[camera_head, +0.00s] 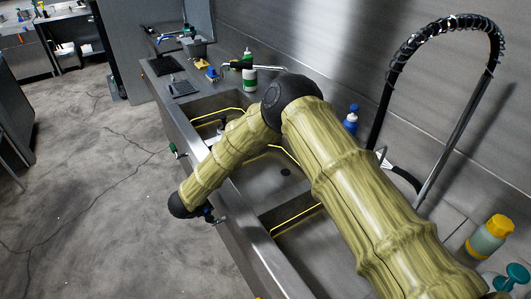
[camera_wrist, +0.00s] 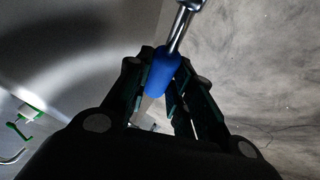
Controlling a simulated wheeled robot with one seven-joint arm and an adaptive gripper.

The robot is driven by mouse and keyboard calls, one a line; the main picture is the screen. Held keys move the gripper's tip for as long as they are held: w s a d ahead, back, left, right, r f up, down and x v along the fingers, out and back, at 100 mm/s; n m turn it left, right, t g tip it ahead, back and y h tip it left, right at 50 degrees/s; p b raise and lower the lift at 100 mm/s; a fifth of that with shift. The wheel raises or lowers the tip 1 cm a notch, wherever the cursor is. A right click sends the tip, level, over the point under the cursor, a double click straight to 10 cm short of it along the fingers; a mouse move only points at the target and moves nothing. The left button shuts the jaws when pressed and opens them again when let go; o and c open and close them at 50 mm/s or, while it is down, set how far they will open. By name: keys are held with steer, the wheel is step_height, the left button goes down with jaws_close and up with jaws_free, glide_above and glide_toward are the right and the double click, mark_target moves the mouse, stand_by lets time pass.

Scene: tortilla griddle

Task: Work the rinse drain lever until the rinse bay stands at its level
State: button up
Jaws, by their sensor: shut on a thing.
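A lever with a blue grip and a bright metal rod (camera_wrist: 162,70) fills the middle of the wrist view. My gripper (camera_wrist: 164,82) is shut on the blue grip, with a finger on each side. In the head view my gripper (camera_head: 208,214) is at the front face of the sink, mostly hidden by my own arm. The middle sink bay (camera_head: 262,178) lies behind it, with a dark drain hole and a yellow line round its wall. I see no clear water surface there. My arm hides part of this bay.
A green-handled lever (camera_head: 174,150) sticks out from the sink front further left. Another yellow-lined bay (camera_head: 315,250) lies to the right, partly behind my arm. A tall spray hose (camera_head: 440,25), a blue bottle (camera_head: 351,122) and a yellow-capped bottle (camera_head: 488,240) stand behind. The floor in front is clear.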

steer(key=shift+w+p, duration=0.1)
steer(key=shift+p, duration=0.25)
steer(key=o, duration=0.6)
steer(key=shift+f+g, duration=0.2)
steer(key=shift+g, duration=0.2)
steer(key=shift+o, duration=0.2)
steer(key=shift+d, duration=0.1)
